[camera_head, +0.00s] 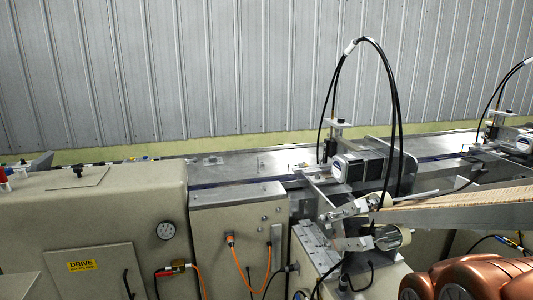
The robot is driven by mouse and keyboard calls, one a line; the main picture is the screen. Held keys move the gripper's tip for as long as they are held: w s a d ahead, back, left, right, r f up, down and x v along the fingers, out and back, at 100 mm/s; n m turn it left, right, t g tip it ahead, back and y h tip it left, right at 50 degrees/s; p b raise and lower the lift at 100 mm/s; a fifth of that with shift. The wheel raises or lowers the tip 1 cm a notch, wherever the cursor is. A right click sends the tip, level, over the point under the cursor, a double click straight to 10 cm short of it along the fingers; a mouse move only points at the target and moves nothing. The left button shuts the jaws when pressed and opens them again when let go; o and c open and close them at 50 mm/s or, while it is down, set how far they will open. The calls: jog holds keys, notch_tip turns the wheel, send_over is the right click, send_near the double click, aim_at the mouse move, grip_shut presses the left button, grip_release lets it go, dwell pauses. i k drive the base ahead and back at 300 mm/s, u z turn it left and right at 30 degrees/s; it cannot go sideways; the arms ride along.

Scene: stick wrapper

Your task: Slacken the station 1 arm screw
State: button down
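A wrapper station (357,168) with a white-and-black motor housing stands on the metal machine bed right of centre. A post with a flat plate (337,123) rises behind it, and black hoses loop high above. A second, similar station (520,142) is cut off at the right edge. I see no readable station number. Metal arm brackets (345,210) with rollers sit in front of the nearer station. The arm screw is too small to tell apart from the other fittings. My gripper is not in view; copper-coloured rounded parts, likely my arm, show at the bottom right.
A slanted metal chute (465,215) with pale sticks runs in from the right. Orange cables (240,262) hang at the front. A corrugated grey wall (230,65) stands behind.

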aim_at(322, 219)
jog(key=u, duration=1.3)
jog(key=i, duration=0.5)
jog(key=z, duration=0.2)
